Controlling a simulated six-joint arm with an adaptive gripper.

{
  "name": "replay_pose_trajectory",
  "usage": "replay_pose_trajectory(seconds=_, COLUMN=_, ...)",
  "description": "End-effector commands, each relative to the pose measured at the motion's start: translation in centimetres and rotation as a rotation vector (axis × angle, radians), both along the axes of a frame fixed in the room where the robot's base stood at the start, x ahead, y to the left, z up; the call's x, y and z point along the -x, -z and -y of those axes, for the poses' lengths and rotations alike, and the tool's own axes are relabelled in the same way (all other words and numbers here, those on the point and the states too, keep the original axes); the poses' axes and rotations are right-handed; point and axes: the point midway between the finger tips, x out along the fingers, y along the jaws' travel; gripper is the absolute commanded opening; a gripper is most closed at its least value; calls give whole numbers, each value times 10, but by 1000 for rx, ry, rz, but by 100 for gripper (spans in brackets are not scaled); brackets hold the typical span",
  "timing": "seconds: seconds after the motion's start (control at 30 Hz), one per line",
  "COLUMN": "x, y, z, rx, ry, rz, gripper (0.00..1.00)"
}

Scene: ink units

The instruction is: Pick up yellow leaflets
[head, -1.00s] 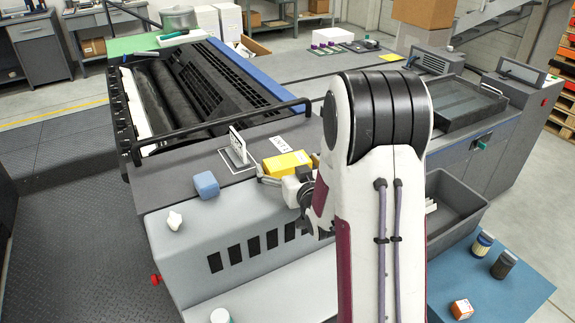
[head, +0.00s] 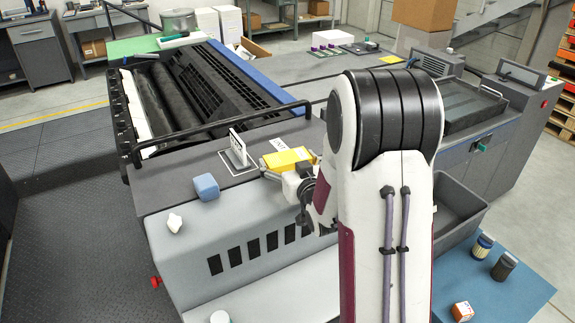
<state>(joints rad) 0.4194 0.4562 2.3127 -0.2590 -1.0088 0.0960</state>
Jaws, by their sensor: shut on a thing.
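The yellow leaflets (head: 288,159) form a small block above the grey machine top in the head view, left of my arm. My gripper (head: 276,171) is shut on the yellow leaflets, with one finger showing along their left side. The other finger is hidden behind the leaflets and my arm. I cannot tell how far the leaflets are above the surface.
A small upright sign (head: 238,150) stands just left of the leaflets. A grey bin (head: 463,203) is right of my arm. A black rail (head: 225,128) runs behind.

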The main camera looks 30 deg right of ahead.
Motion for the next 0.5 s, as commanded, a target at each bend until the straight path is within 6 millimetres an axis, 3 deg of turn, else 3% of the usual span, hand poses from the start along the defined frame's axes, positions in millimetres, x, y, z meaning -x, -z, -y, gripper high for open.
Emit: replay_pose_trajectory(seconds=0.5, x=0, y=-61, z=0, rx=3, ry=0, rz=4, gripper=61)
